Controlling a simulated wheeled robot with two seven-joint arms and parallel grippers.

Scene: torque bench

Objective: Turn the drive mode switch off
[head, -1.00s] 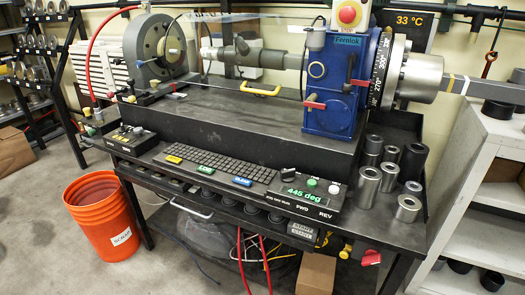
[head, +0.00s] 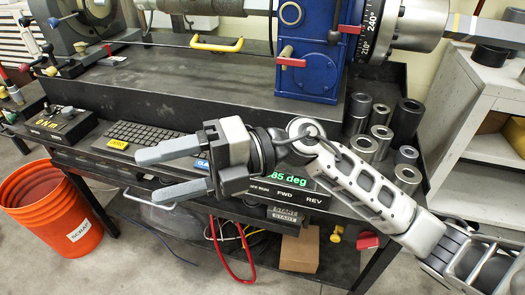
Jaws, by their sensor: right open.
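The drive control box (head: 318,198) sits on the front shelf of the bench, with FWD and REV labels on its face. Its green display (head: 293,176) reads "85 deg", with its left part covered. The drive mode switch is hidden behind my right gripper and wrist; only part of the lettering below it shows. My right gripper (head: 149,176) is open and empty, its fingers pointing left in front of the keyboard. My right arm comes in from the lower right. My left gripper is out of view.
A keyboard (head: 150,137) lies left of the box. A blue drive unit (head: 308,60) with a numbered dial (head: 373,22) stands behind. Several metal sockets (head: 381,141) stand to the right. A smaller control box (head: 62,124) is at far left; an orange scrap bucket (head: 48,212) stands on the floor.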

